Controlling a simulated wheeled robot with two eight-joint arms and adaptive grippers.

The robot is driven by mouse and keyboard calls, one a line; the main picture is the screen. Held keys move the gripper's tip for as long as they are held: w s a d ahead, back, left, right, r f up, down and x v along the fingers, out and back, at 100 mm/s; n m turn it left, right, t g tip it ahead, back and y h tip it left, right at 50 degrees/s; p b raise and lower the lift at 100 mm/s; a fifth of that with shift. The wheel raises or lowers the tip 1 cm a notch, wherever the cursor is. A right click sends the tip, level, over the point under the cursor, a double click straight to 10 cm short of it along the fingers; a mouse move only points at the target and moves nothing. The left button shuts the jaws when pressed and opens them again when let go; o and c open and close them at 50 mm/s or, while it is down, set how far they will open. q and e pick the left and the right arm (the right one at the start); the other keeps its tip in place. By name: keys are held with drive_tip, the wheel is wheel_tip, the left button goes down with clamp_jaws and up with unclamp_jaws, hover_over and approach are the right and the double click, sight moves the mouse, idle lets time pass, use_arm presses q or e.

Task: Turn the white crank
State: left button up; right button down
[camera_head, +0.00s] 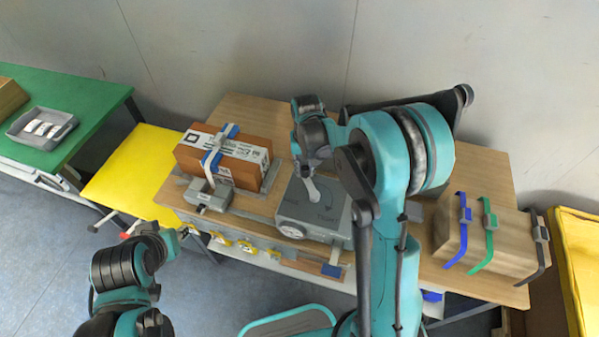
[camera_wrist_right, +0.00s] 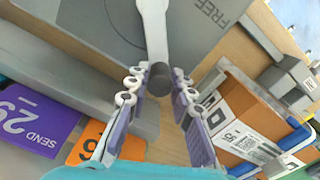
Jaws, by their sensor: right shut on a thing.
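The white crank (camera_head: 313,191) sits on top of a grey box (camera_head: 330,225) on the wooden table, and its pale arm (camera_wrist_right: 153,30) shows at the top of the right wrist view. The crank's dark knob (camera_wrist_right: 160,80) is between the finger pads of my right gripper (camera_wrist_right: 160,88), which is shut on it. In the head view my right gripper (camera_head: 308,165) is over the crank, its fingers largely hidden. My left gripper (camera_head: 186,235) is low at the left, away from the crank; its finger opening is unclear.
A brown box (camera_head: 190,158) with straps stands left of the grey box, behind a small grey buckle block (camera_head: 208,197). A wooden box (camera_head: 508,238) with coloured straps is at the right. A green table (camera_head: 85,85) and yellow surface (camera_head: 130,170) lie left.

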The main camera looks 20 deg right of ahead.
drive_tip(key=d+m, duration=0.2)
drive_tip(key=shift+m, duration=0.4)
drive_tip(key=d+m, duration=0.1)
drive_tip(key=d+m+b, duration=0.1)
drive_tip(key=m, duration=0.1)
drive_tip(key=shift+s+d+m, duration=0.15)
drive_tip(key=shift+s+m, duration=0.15)
drive_tip(key=shift+s, duration=0.1)
drive_tip(key=d+m, duration=0.1)
drive_tip(key=s+d+m, duration=0.1)
drive_tip(key=m, duration=0.1)
drive_tip(key=shift+s, duration=0.15)
drive_tip(key=shift+s+d+m+b, duration=0.15)
drive_tip(key=shift+s+d+m, duration=0.15)
drive_tip(key=shift+m, duration=0.45)
drive_tip(key=shift+s+d+m+b, duration=0.15)
drive_tip(key=shift+s+m, duration=0.25)
drive_tip(key=shift+m, duration=0.3)
drive_tip(key=shift+s+d+m+b, duration=0.1)
drive_tip(key=shift+s+d+m, duration=0.2)
drive_tip(key=shift+m, duration=0.45)
drive_tip(key=shift+s, duration=0.1)
drive_tip(key=c, duration=1.3)
unclamp_jaws()
